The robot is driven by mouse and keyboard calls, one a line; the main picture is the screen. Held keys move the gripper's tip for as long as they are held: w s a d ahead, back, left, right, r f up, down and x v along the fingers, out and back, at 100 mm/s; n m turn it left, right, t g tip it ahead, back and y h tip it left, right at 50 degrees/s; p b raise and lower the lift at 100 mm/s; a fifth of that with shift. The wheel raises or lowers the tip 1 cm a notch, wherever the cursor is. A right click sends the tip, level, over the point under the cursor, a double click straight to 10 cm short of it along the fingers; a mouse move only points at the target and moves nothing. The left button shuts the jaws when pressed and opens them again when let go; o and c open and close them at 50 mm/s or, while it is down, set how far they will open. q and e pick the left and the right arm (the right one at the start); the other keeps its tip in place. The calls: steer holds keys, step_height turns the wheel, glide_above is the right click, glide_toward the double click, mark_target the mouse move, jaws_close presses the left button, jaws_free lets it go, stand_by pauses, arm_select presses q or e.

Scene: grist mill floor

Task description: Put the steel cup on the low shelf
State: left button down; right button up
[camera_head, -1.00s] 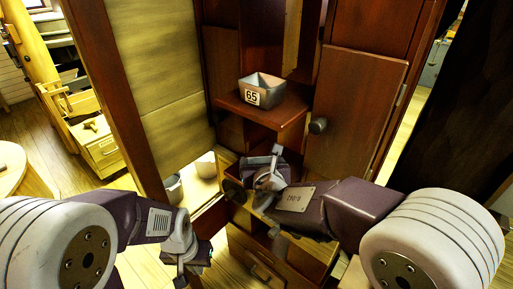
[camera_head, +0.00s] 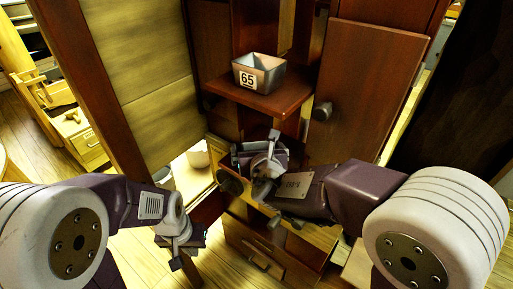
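No steel cup can be made out for certain. A reddish-brown shelf (camera_head: 270,97) juts from the cabinet in the middle. My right gripper (camera_head: 262,160) is below this shelf, at the cabinet's lower part. Its fingers point away from me and are largely hidden by its own wrist, so I cannot see whether it holds anything. A dark round disc (camera_head: 229,182) shows just left of it; I cannot tell what it belongs to. My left gripper (camera_head: 179,250) hangs low at the left, in front of the cabinet, with no object visible at it.
A grey bin marked 65 (camera_head: 258,73) stands on the shelf. A cabinet door (camera_head: 370,85) with a dark round knob (camera_head: 322,111) is at right. A drawer (camera_head: 262,258) lies below. A pale round container (camera_head: 197,155) shows behind, at left. Wooden floor is clear at lower left.

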steer(key=shift+s+d+r, duration=0.1)
steer(key=shift+s+r, duration=0.15)
steer(key=shift+r, duration=0.2)
steer(key=shift+s+r+p, duration=0.15)
steer(key=shift+s+p, duration=0.05)
steer(key=shift+p, duration=0.2)
steer(key=p+v, duration=0.2)
steer(key=v, duration=0.8)
steer(key=shift+p, duration=0.35)
steer(key=shift+s+d+r, duration=0.15)
steer(key=shift+s+d, duration=0.05)
steer(key=shift+s, duration=0.5)
